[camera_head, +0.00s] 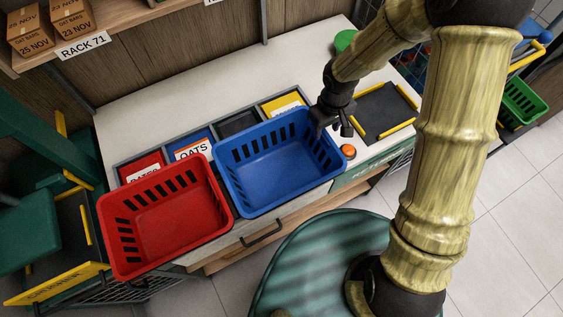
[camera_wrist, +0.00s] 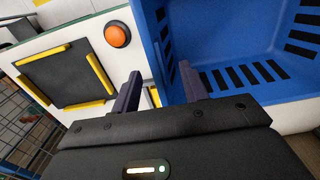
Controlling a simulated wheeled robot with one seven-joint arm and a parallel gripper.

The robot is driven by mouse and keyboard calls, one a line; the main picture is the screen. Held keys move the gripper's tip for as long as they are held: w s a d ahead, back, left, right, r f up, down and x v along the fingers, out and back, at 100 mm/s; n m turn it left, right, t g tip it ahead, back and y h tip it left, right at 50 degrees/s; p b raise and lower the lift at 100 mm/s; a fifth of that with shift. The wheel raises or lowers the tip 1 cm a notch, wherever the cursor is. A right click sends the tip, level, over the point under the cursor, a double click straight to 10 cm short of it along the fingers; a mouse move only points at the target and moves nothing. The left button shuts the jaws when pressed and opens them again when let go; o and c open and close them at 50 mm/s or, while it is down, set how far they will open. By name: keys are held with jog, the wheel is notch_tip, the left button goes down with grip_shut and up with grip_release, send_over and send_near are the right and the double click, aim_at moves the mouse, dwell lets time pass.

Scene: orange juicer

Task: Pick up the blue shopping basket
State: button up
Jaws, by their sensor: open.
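The blue shopping basket (camera_head: 278,172) stands upright and empty on the counter, right of a red basket. Its slotted wall also shows in the wrist view (camera_wrist: 235,35). My gripper (camera_head: 331,128) is open at the basket's right rim, near its back right corner. In the wrist view my gripper's fingers (camera_wrist: 160,77) point toward the rim. The right finger overlaps the blue basket and the left finger shows over the counter outside it. The basket's side wall lies between them in the picture. I cannot tell whether either finger touches it.
The red basket (camera_head: 165,217) stands close on the left. Labelled bins (camera_head: 192,147) line up behind the baskets. An orange button (camera_head: 348,151) and a dark pad with yellow edges (camera_head: 382,110) lie right of the gripper. The counter behind the bins is bare.

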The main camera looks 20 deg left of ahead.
aim_at(325, 134)
dwell(0.3)
jog(key=shift+w+f+p, duration=0.2)
jog(key=shift+f+p, duration=0.3)
jog(key=shift+f, duration=0.8)
jog(key=shift+w+f+p, duration=0.15)
jog(key=shift+f+p, duration=0.35)
jog(key=shift+f, duration=0.8)
grip_shut()
